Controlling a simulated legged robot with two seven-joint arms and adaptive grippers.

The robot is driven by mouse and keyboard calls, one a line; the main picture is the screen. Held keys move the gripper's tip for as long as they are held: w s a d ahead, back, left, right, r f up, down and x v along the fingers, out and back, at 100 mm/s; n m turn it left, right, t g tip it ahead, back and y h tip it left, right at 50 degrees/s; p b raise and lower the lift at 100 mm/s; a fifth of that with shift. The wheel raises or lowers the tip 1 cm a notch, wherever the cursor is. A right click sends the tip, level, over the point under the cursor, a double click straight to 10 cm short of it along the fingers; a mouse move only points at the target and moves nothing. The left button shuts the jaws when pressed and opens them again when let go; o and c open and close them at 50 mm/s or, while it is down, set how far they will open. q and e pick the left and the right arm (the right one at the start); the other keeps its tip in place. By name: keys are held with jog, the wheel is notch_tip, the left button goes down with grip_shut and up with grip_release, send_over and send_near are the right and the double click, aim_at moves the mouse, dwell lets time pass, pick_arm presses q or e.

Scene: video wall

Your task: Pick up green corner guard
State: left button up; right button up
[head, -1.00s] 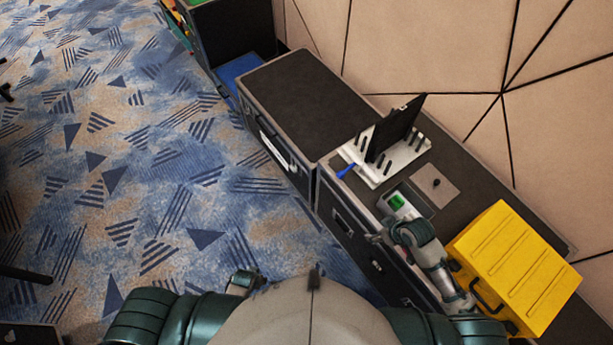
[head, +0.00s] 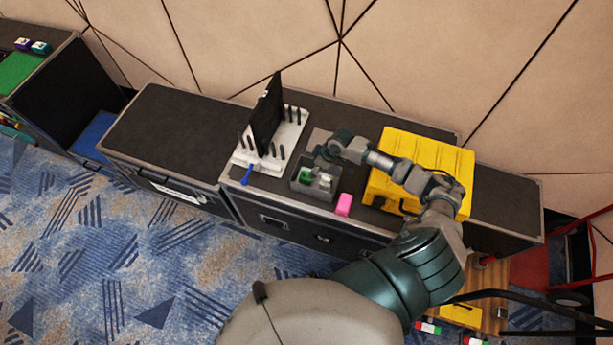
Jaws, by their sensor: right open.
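The green corner guard (head: 304,177) is a small green piece inside an open grey bin (head: 298,188) on top of the black case. It lies at the bin's left side, beside small white or pale grey pieces (head: 322,181). My right gripper (head: 321,157) is open and empty, above the bin's back edge and apart from the green piece. Its fingers are small and partly hidden by its own body. My left gripper is out of view.
A white rack with black pegs and an upright black panel (head: 268,115) stands left of the bin, with a blue tool (head: 246,173) near it. A pink block (head: 344,204) lies right of the bin. A yellow case (head: 425,155) stands under my right forearm. The left case top (head: 175,130) is clear.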

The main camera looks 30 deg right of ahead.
aim_at(304, 175)
jog(key=x, duration=0.3)
jog(key=shift+a, duration=0.2)
jog(key=shift+w+a+f, duration=0.15)
jog(key=shift+a+f, duration=0.25)
jog(key=shift+a, duration=0.1)
jog(key=x, duration=0.4)
jog(key=shift+f, duration=0.3)
jog(key=shift+w+f, duration=0.1)
jog(key=shift+f, duration=0.1)
jog(key=shift+d, duration=0.25)
jog(key=shift+a, duration=0.1)
jog(key=c, duration=0.7)
jog(key=shift+a, duration=0.1)
jog(key=c, duration=0.4)
jog(key=shift+a+r, duration=0.1)
jog(key=shift+a, duration=0.05)
